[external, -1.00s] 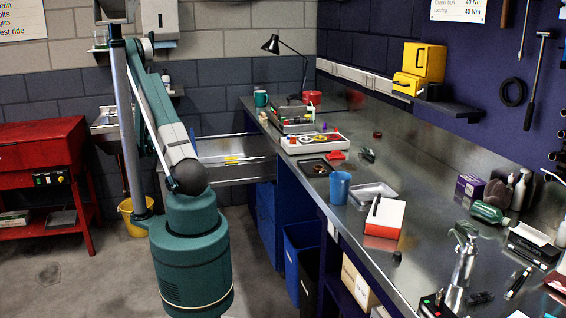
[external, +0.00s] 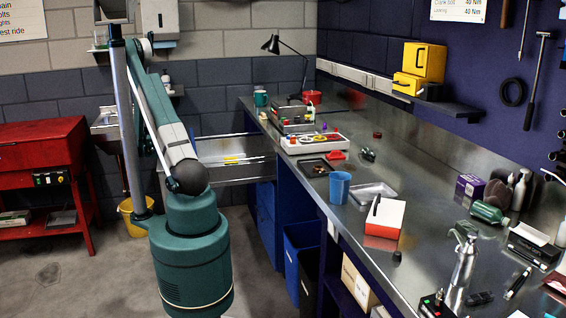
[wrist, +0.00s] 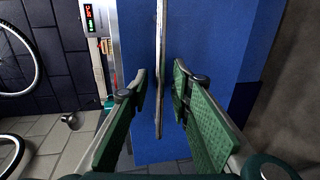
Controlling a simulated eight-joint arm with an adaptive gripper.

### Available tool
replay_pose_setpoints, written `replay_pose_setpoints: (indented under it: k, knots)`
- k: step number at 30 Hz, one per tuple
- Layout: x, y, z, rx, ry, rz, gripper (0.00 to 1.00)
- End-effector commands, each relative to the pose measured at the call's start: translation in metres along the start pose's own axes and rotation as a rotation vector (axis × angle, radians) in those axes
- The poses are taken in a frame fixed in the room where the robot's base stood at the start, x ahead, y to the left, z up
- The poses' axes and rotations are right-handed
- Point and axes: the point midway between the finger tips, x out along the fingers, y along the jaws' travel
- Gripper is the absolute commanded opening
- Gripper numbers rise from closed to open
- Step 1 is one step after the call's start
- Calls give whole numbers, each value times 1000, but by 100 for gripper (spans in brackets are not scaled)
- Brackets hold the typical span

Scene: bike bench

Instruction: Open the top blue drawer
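In the wrist view a broad blue surface (wrist: 205,28) fills the middle. A thin metal strip, like a long handle or edge (wrist: 160,60), runs down it. My gripper (wrist: 160,82) is open, with green-padded fingers on either side of this strip. Gaps show between the strip and both fingers. I cannot tell from the wrist view which drawer the strip belongs to. My gripper is not visible in the external view.
A metal tray-like surface with yellow items (external: 232,160) lies behind my arm. The steel bench (external: 345,235) carries a blue cup (external: 339,187), a red-and-white box (external: 385,217) and bottles. A blue bin (external: 302,245) stands below. Floor is clear at lower left.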

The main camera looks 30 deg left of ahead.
Motion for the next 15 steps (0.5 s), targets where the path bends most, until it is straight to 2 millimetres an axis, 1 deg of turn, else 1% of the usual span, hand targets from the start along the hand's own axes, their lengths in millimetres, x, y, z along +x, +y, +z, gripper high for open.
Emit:
replay_pose_setpoints:
  k: [5, 11, 15]
  knots:
    - [-17, 0, 0, 0, 2, 0, 22]
    - [-47, 0, -1, 0, 3, 0, 22]
    - [-48, 19, 0, 0, 1, 0, 22]
